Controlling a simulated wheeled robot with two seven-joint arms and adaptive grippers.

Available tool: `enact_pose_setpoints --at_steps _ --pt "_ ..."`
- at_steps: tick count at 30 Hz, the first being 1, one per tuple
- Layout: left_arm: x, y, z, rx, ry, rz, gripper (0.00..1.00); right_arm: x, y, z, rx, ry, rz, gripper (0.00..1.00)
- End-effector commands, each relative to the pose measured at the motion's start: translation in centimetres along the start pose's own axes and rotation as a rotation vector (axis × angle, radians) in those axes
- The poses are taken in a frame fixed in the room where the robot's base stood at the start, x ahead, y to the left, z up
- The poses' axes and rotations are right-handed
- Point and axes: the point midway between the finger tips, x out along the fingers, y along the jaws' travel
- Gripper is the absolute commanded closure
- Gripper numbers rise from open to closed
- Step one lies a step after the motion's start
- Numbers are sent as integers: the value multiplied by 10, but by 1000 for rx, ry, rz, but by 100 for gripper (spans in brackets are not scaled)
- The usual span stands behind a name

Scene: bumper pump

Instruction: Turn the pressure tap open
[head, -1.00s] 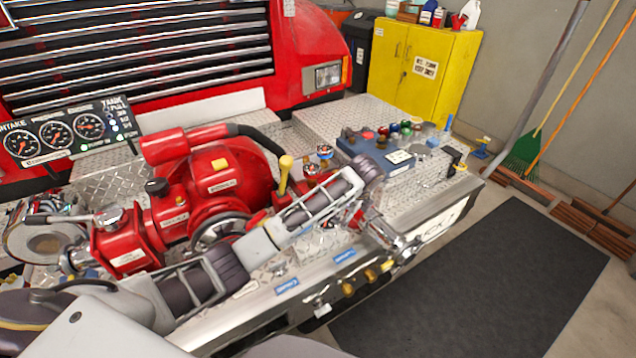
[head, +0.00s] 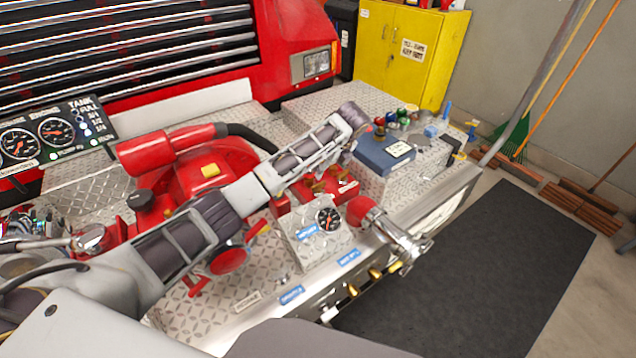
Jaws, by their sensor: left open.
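A small gauge box (head: 306,250) with a dial (head: 328,218) and a blue label stands on the deck. Brass taps (head: 375,274) sit in a row on the front edge below it, under blue labels; I cannot read which is the pressure tap. Red and brass fittings (head: 318,186) stand behind the gauge box, partly under my left arm. My left arm reaches across the pump from the left. Its gripper (head: 352,148) is open at the far end, beyond the gauge box and close to the blue box; its fingers are mostly hidden. My right gripper does not show.
The red pump (head: 220,165) lies behind and below my left arm. A chrome outlet with a red end (head: 398,238) juts past the front edge. A blue box (head: 384,155) with coloured knobs stands to the right. The dark floor mat (head: 480,270) is clear.

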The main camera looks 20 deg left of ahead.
Motion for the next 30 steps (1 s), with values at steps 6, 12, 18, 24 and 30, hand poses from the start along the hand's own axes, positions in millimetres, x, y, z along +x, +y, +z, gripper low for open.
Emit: enact_pose_setpoints --at_steps 6,12,18,24,30 --pt "1 0 0 -1 0 0 21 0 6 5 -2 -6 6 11" --pt "8 0 0 -1 1 2 21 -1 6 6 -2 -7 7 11" --pt "26 0 0 -1 2 2 21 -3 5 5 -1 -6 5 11" --pt "52 1 -1 -1 2 2 21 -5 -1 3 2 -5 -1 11" --pt "77 0 -1 -1 1 2 21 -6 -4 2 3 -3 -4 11"
